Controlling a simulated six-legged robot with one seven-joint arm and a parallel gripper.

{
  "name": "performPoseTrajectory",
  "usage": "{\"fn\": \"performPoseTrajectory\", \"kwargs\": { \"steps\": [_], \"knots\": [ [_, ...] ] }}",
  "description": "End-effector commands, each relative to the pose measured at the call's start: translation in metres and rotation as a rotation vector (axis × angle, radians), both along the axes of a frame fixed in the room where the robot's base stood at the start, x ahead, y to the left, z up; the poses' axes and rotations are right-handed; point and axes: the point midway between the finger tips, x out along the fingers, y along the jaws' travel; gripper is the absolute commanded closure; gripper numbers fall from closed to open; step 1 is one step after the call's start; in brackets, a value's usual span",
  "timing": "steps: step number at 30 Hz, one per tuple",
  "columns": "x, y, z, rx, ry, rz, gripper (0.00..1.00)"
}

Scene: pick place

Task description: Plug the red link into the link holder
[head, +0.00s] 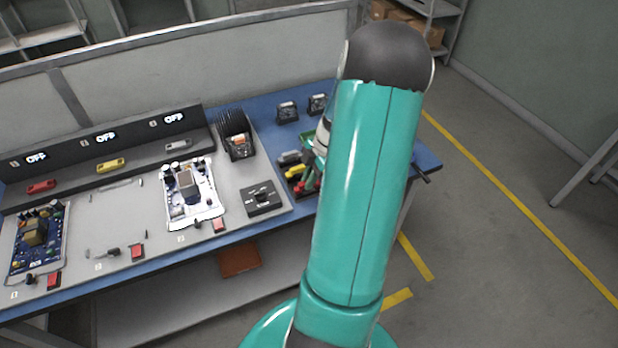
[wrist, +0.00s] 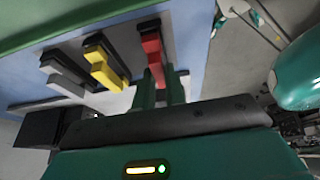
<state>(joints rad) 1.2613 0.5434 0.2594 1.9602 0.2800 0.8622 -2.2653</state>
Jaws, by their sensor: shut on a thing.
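The red link (wrist: 152,48) is held between the teal fingers of my gripper (wrist: 160,84) in the wrist view. In the head view my arm covers most of my gripper, at the small parts tray on the right of the bench. A red piece (head: 42,186) sits on the shelf at the far left, under an OFF display. I cannot tell for certain which fixture is the link holder.
Yellow (head: 110,165) and grey (head: 178,145) pieces sit on the same shelf. Circuit boards (head: 190,192) (head: 38,240), a black box (head: 262,197) and a black rack (head: 235,135) occupy the bench. Two small gauges stand at the back. The floor on the right is open.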

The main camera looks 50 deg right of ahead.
Motion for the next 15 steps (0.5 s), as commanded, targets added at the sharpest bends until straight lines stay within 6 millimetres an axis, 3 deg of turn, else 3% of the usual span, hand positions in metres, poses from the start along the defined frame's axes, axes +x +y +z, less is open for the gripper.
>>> {"fn": "performPoseTrajectory", "kwargs": {
  "steps": [15],
  "knots": [
    [0.0000,0.0000,-0.0062,0.000,0.000,0.000,1.00]
  ]
}}
